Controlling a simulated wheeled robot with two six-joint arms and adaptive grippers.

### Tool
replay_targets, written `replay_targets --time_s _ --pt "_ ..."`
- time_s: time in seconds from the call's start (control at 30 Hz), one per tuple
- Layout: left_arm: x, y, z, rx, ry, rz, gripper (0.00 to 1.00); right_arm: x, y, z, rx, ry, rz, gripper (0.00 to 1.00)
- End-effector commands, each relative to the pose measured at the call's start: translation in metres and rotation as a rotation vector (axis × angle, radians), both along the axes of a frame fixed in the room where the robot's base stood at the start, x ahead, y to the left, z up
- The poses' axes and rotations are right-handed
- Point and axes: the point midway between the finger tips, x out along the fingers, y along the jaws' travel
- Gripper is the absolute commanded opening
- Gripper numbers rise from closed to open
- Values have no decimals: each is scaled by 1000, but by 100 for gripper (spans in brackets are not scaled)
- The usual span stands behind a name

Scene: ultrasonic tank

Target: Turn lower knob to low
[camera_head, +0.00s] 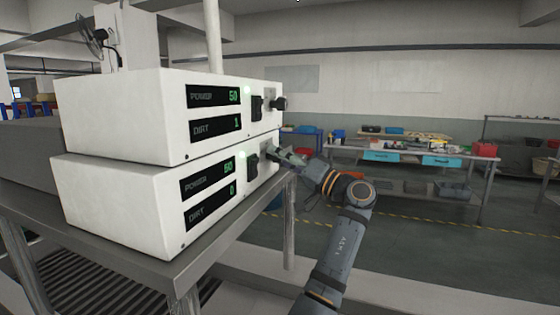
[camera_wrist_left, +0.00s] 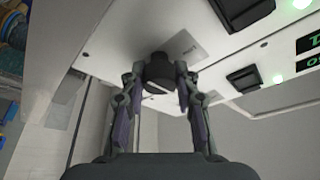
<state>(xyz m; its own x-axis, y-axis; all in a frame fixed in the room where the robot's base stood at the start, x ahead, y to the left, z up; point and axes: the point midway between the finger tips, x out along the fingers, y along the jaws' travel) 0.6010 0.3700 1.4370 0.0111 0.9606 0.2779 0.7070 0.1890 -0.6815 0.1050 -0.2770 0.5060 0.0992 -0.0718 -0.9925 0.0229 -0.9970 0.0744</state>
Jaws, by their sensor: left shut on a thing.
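Two white control units are stacked on a metal table. The lower unit (camera_head: 120,205) shows POWER 50 and DIRT 0 on its displays. My left gripper (camera_head: 283,158) is at the right end of the lower unit's front, beside a black switch (camera_head: 252,165). In the left wrist view its two fingers (camera_wrist_left: 161,80) are shut on the dark round lower knob (camera_wrist_left: 159,70), one on each side. The knob's face has a light line mark. In the head view the gripper hides the lower knob. My right gripper is in neither view.
The upper unit (camera_head: 110,115) shows POWER 50 and DIRT 1, with its black knob (camera_head: 279,103) just above my gripper. The metal table edge (camera_head: 215,262) runs below the units. A workbench (camera_head: 400,152) with bins and tools stands behind, across open floor.

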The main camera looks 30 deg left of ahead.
Motion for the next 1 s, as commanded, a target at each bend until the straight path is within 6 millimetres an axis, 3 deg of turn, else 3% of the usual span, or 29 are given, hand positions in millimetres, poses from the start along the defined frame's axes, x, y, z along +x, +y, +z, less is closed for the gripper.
replay_targets --time_s 0.3,0.5,0.73,1.0 --pt "0 0 -9 52 -203 0 0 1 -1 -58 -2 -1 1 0" --pt "0 0 -5 95 -384 1 0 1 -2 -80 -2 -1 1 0" --pt "0 0 1 145 -591 1 0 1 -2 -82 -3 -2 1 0" --pt "1 0 3 194 -799 0 0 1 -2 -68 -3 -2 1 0"
